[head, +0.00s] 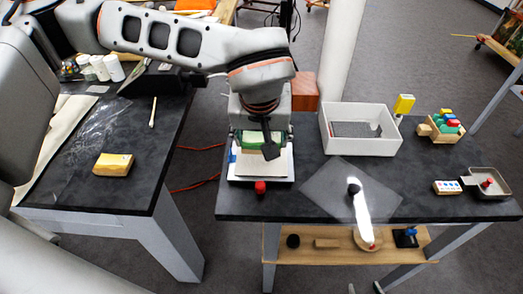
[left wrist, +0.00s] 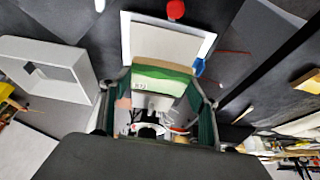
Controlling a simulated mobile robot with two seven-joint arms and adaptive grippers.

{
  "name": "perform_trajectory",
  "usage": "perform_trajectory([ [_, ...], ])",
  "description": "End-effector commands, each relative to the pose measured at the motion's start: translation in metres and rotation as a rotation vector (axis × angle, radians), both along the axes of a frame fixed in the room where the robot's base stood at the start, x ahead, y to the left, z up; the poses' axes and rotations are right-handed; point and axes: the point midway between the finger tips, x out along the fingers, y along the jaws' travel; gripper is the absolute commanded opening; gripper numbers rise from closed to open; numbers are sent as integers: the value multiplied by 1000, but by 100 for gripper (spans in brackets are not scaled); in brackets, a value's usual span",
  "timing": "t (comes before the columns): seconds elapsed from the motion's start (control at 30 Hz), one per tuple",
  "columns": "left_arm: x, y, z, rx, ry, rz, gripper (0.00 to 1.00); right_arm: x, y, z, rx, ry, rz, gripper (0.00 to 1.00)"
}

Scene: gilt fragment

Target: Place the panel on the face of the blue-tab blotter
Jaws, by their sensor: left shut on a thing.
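My left gripper (head: 263,146) reaches down over the near left part of the right table. It is shut on the panel (left wrist: 160,82), a small board with a green painted face and a tan edge, held between the two fingers in the left wrist view. The panel's green also shows in the head view (head: 252,138). The blue-tab blotter (head: 260,170) is a white square lying under the gripper; it also shows in the left wrist view (left wrist: 165,42). Its blue tab (left wrist: 199,67) is at its side. I cannot tell whether panel and blotter touch.
A red knob (head: 260,187) is at the blotter's near edge. Right of it lie a translucent sheet (head: 325,190) with a dark knob, a white box (head: 360,145) and a bottle rack (head: 445,128). A yellow block (head: 113,165) is on the left table. A gap separates the tables.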

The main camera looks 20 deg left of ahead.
Motion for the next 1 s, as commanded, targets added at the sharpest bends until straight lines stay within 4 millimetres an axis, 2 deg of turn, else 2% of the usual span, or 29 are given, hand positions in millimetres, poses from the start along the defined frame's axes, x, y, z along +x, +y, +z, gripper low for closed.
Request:
perform_trajectory([
  [0.3,-1,0,-39,1,2,-1,39,1,0,-2,-2,-2,0,40],
  [0.77,0,0,-47,1,0,-1,39,2,-1,-2,-3,-6,1,40],
  [0.8,0,0,-47,1,0,0,66,3,-1,-2,-3,-6,1,40],
  [0.83,0,0,-47,1,0,0,73,3,-1,-1,-3,-6,1,40],
  [0.87,0,0,-46,0,0,0,77,3,-1,-1,-4,-7,0,40],
  [1.0,0,0,-46,0,0,-1,77,3,-1,-1,-4,-7,0,40],
])
